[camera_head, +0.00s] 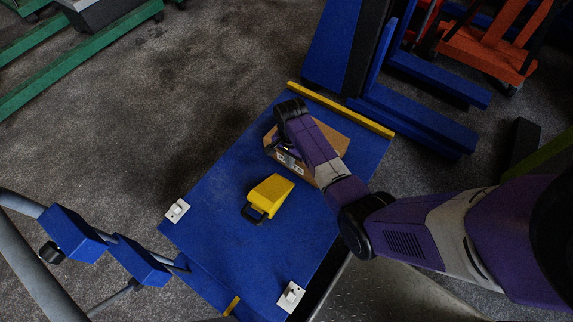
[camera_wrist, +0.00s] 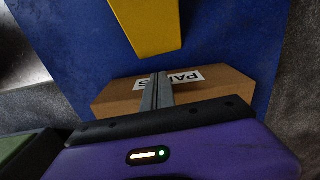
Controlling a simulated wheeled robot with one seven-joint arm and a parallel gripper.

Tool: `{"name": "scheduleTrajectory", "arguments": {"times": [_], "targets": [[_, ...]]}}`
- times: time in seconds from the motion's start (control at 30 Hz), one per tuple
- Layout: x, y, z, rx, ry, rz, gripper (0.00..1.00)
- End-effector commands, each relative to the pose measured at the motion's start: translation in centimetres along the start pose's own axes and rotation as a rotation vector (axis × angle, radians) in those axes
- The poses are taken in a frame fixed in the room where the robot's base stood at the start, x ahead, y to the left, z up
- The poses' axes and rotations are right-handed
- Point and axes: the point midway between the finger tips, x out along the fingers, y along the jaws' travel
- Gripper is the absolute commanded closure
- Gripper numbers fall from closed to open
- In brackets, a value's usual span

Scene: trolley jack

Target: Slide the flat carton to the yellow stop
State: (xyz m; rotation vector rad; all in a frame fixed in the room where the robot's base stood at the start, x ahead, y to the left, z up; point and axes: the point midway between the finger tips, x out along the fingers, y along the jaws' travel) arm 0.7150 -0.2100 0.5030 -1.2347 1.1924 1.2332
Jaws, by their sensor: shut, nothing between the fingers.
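The flat brown carton (camera_head: 333,137) lies on the blue platform (camera_head: 215,215), partly hidden by my arm. A white label (camera_head: 291,162) is on its side. The yellow stop (camera_head: 350,114) is a strip along the platform's far edge, with a blue gap between it and the carton. In the wrist view the carton (camera_wrist: 225,90) spans the middle, its label partly covered by my fingers. My gripper (camera_wrist: 157,77) is shut and empty, its fingertips over the carton's label side. I cannot tell whether they touch it.
A yellow wedge (camera_head: 270,192) with a dark handle sits on the platform, nearer than the carton; it also shows in the wrist view (camera_wrist: 148,25). White switch-like blocks (camera_head: 176,210) (camera_head: 291,297) sit at the near corners. A blue frame (camera_head: 420,110) stands beyond the stop.

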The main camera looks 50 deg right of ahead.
Motion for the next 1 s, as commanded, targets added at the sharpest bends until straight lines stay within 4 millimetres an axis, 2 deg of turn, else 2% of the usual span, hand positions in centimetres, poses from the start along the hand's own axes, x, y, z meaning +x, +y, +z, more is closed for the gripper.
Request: {"name": "scheduleTrajectory", "arguments": {"times": [0.33, 0.43, 0.57, 0.8, 0.9, 1.0], "targets": [[0.0, 0.0, -0.2, 0.000, 0.000, 0.001, 1.00], [0.0, 0.0, -1.1, 0.002, 0.000, 0.001, 1.00], [0.1, -0.1, -4.2, 0.006, 0.001, 0.000, 1.00], [0.4, -0.1, -11.4, 0.007, 0.001, -0.002, 1.00], [0.3, -0.1, -13.5, 0.005, 0.002, -0.002, 1.00], [0.2, 0.0, -14.8, 0.003, 0.002, -0.001, 1.00]]}}
